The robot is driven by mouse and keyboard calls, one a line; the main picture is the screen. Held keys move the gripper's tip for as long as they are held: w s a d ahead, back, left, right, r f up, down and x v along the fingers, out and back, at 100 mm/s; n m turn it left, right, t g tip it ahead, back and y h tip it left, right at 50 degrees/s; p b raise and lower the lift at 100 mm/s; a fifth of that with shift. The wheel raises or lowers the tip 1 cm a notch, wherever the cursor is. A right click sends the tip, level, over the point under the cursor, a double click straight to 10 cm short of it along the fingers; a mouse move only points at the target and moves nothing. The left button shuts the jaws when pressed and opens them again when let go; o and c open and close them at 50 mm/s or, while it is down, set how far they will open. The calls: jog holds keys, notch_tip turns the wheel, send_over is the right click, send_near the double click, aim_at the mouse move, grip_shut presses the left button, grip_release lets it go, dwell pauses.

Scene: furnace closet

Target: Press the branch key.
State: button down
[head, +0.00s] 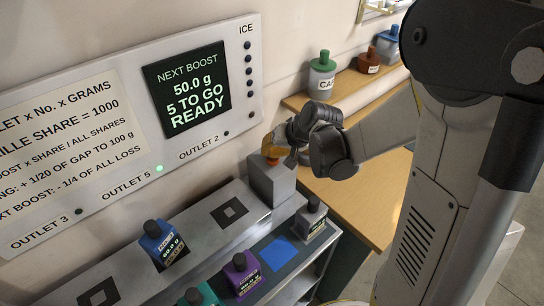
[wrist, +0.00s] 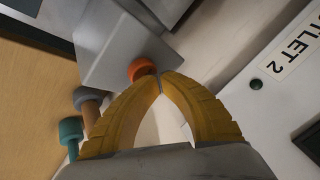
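A grey box (head: 270,182) stands at the right end of the ledge under the panel, with an orange button (head: 272,160) on top. The box (wrist: 115,45) and orange button (wrist: 141,69) also show in the wrist view. No label naming a branch key is readable on them. My gripper (head: 273,152) is over the box, its yellow fingers at the button. In the wrist view its fingertips (wrist: 160,75) meet with nothing visible between them, right beside the button. I cannot tell whether they touch it. A grey knob (wrist: 88,96) and a teal knob (wrist: 70,130) show left of the fingers.
The wall panel (head: 120,130) has a screen (head: 187,88) reading "NEXT BOOST 50.0 g, 5 TO GO, READY" and a lit green lamp near "OUTLET 5". A blue bottle (head: 160,243) and purple bottle (head: 241,272) stand in front. Capped jars (head: 322,78) line a wooden shelf behind.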

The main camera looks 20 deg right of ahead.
jog(key=shift+f+b, duration=0.45)
jog(key=shift+r, duration=0.1)
jog(key=shift+r+p, duration=0.3)
jog(key=shift+r, duration=0.1)
notch_tip(320, 180, up, 6)
jog(key=p, duration=0.4)
dwell(0.9)
